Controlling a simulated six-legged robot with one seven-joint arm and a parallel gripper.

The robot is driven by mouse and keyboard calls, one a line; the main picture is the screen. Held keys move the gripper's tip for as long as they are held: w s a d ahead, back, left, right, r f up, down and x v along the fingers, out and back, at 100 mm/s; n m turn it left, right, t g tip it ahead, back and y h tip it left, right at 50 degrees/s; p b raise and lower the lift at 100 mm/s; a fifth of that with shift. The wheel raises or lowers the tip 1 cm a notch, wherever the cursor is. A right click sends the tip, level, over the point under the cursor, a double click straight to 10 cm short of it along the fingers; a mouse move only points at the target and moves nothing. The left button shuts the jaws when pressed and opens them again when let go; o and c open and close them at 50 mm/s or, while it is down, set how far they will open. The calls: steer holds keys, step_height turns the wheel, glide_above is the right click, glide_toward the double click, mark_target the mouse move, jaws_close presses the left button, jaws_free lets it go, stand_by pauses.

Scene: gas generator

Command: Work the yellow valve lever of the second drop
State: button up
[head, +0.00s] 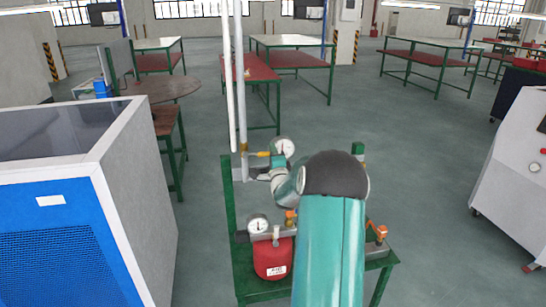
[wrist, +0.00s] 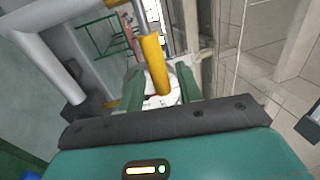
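A yellow valve lever (wrist: 155,65) stands in the middle of the wrist view, its rounded end lying between the fingers. In the head view a small yellow part (head: 259,153) shows at the pipework beside the upper gauge; my gripper (head: 270,171) is close below it and partly hidden by my arm. In the wrist view my gripper (wrist: 160,88) has its two green fingers apart, with a gap visible on both sides of the lever. I cannot tell whether a finger touches it. Orange valve parts (head: 291,216) sit lower on the pipework, beside my arm.
An upper gauge (head: 284,147) and a lower gauge (head: 258,225) sit on the pipework. A red vessel (head: 273,260) hangs at the green frame (head: 228,205). A blue and white cabinet (head: 140,165) is left, a white machine (head: 512,175) right.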

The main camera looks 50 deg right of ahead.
steer(key=v, duration=1.3)
steer(key=shift+s, duration=0.35)
steer(key=shift+a+f, duration=0.1)
steer(key=shift+a, duration=0.1)
steer(key=w+a+r+n+g+y, duration=0.1)
steer(key=a+r+n+g+y, duration=0.15)
steer(key=a+n, duration=0.65)
steer(key=w+a+r+n+g+y, duration=0.2)
steer(key=a+r+n+y, duration=0.2)
steer(key=a, duration=1)
steer(key=s+a+n+g+y, duration=0.5)
steer(key=s+a+n, duration=0.7)
steer(key=s+a, duration=0.8)
steer(key=shift+s+f+g, duration=0.35)
steer(key=shift+s+g, duration=0.3)
steer(key=shift+g, duration=0.1)
